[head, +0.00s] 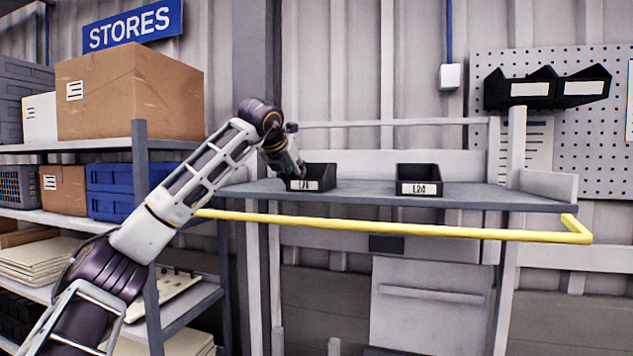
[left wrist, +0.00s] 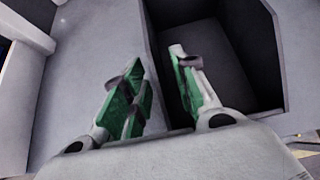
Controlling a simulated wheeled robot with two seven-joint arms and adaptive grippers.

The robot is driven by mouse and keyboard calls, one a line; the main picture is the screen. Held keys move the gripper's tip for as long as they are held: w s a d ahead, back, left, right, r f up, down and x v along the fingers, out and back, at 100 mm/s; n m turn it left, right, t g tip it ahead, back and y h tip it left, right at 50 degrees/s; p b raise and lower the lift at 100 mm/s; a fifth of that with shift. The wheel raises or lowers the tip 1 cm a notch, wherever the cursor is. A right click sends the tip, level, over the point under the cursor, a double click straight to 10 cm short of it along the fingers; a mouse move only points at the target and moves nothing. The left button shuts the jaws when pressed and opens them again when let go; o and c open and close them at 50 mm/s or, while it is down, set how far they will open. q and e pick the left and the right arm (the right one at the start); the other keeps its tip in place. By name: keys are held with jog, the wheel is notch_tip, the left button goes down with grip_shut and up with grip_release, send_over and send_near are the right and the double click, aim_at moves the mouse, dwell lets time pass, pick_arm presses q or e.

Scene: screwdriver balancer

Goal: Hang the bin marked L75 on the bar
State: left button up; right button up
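A black open bin (head: 318,178) stands at the left of the grey shelf. Its white label seems to start with L7, but the rest is hard to read. Another black bin (head: 419,182), with a label like L24, stands to the right. My left gripper (head: 297,170) is at the left side of the left bin. In the left wrist view, its green-padded fingers (left wrist: 160,85) are apart, one outside and one inside the side wall of that bin (left wrist: 245,60). A pale horizontal bar (head: 385,123) runs above the back of the shelf. My right gripper is out of view.
A yellow rail (head: 390,226) runs along the front of the shelf (head: 365,191). More black bins (head: 545,88) hang on the pegboard at right. A storage rack with cardboard boxes (head: 130,92) stands at left. The shelf is clear between the two bins.

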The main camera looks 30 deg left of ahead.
pick_arm(q)
grip_shut()
jog(key=shift+r, duration=0.25)
jog(key=shift+r+p, duration=0.65)
jog(key=shift+p, duration=0.15)
jog(key=shift+r, duration=0.35)
jog(key=shift+r+p, duration=0.3)
jog(key=shift+s, duration=0.1)
